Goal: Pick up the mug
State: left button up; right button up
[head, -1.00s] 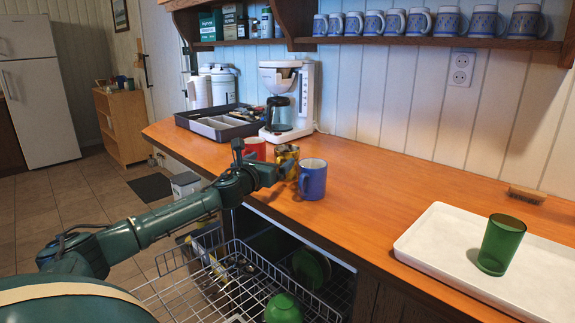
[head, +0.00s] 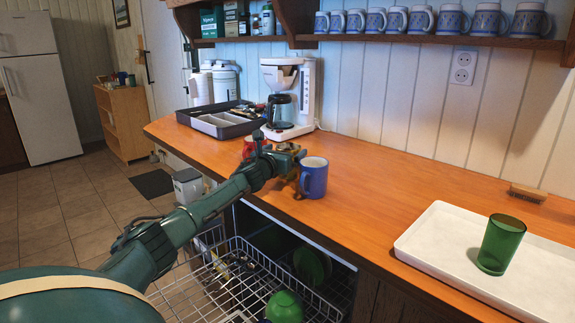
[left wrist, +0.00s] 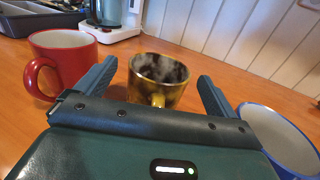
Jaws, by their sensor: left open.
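Three mugs stand close together on the wooden counter. The red mug (head: 248,149) is at the left, partly behind my arm; it also shows in the left wrist view (left wrist: 72,68). The gold mug (left wrist: 158,92) stands between the spread fingers of my left gripper (left wrist: 157,72), its handle towards the palm. In the head view the gripper (head: 292,156) hides most of the gold mug. The blue mug (head: 314,179) stands just right of the gripper, outside the right finger; it also shows in the left wrist view (left wrist: 278,140). My left gripper is open. My right gripper is out of view.
A coffee maker (head: 293,127) and a grey utensil tray (head: 225,133) stand behind the mugs. A white tray (head: 430,240) with a green glass (head: 499,245) is at the right. An open dishwasher rack (head: 215,290) lies below the counter edge. The counter's middle is clear.

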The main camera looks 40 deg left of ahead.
pick_arm(q)
jog(key=c, duration=1.2)
jog(key=shift+r, duration=0.1)
jog(key=shift+c, duration=0.2)
